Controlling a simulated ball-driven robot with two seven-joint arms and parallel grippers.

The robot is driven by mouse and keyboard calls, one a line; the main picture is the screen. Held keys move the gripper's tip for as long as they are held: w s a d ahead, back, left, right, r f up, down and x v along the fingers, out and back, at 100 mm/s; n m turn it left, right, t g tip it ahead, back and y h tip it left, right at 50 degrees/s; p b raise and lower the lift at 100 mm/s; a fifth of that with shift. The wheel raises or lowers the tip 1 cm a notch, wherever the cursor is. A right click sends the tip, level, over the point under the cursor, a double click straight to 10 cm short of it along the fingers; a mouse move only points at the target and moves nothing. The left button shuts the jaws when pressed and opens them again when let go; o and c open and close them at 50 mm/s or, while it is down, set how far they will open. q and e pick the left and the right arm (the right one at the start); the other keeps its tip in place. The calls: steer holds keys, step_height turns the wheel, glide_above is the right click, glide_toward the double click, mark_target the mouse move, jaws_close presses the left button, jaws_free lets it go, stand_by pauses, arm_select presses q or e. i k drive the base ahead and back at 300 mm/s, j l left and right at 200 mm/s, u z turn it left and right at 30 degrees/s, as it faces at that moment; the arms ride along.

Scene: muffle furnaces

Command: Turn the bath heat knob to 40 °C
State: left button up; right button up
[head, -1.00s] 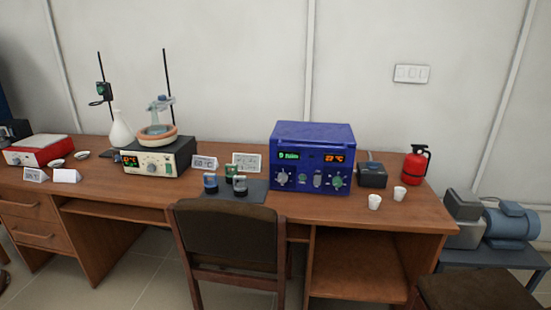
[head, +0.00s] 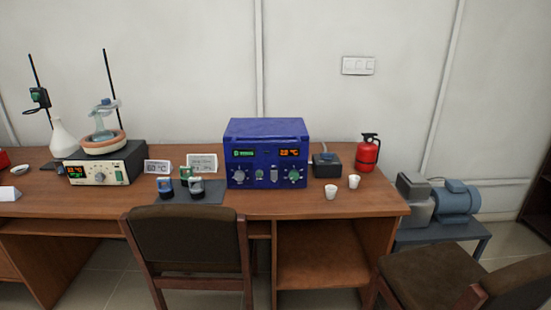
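A cream-fronted heating unit (head: 104,168) stands on the left of the desk, with an orange ring (head: 103,144) and glassware on top. Its front has a lit display (head: 75,172), a pale knob (head: 99,177) and a green knob (head: 119,176). A blue box unit (head: 266,133) stands mid-desk, with a grey knob (head: 239,176) at its left, a green knob (head: 294,175) at its right and lit displays. I cannot tell which knob is the bath heat knob, and the knob settings are too small to read. Neither gripper is in view.
A brown chair (head: 190,247) stands before the desk (head: 375,200), and another chair is at lower right. A temperature card (head: 157,167), small jars on a dark mat (head: 215,196), two white cups (head: 331,191) and a red extinguisher (head: 368,152) are on the desk.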

mark_target(294, 174)
steer(key=i+j+z, duration=0.2)
steer(key=i+j, duration=0.3)
steer(key=i+j+z, duration=0.2)
steer(key=i+j, duration=0.25)
steer(key=j, duration=0.1)
